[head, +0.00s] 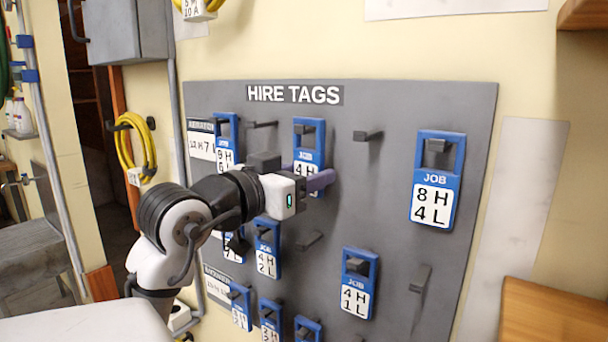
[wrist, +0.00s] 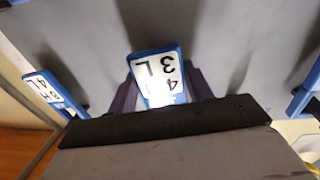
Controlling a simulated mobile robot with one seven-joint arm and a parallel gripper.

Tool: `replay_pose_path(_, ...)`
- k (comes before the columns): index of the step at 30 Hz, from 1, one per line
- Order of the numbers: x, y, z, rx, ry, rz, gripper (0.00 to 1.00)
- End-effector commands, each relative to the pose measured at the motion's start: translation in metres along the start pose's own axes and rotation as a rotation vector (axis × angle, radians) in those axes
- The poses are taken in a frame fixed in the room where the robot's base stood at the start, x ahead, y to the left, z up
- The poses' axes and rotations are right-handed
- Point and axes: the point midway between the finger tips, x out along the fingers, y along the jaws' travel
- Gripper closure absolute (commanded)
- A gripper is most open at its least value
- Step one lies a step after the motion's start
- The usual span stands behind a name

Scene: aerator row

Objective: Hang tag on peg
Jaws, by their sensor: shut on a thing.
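A blue job tag (head: 308,140) with a white label is at the upper middle of the grey board, its lower part hidden by my gripper. In the wrist view the same tag (wrist: 158,78) reads 4H 3L, upside down, between my purple fingers. My gripper (head: 320,181) is shut on this tag close to the board. A dark peg (head: 303,129) shows at the tag's top opening; I cannot tell whether it passes fully through.
The HIRE TAGS board (head: 390,220) holds several other blue tags, including 8H 4L (head: 434,195) at right, 4H 1L (head: 356,298) below and 4H 2L (head: 266,262). Bare pegs (head: 367,135) stick out between them. A wooden surface (head: 553,318) is at lower right.

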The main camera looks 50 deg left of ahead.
Motion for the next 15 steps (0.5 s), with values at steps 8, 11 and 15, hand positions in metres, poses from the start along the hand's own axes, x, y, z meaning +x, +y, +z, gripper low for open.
replay_pose_path(8, -0.0001, 0.0001, -0.0002, 0.0, 0.0, 0.0, 0.31)
replay_pose_path(11, -0.0001, 0.0001, -0.0002, 0.0, 0.0, 0.0, 0.24)
replay_pose_path(15, -0.0001, 0.0001, -0.0002, 0.0, 0.0, 0.0, 0.24)
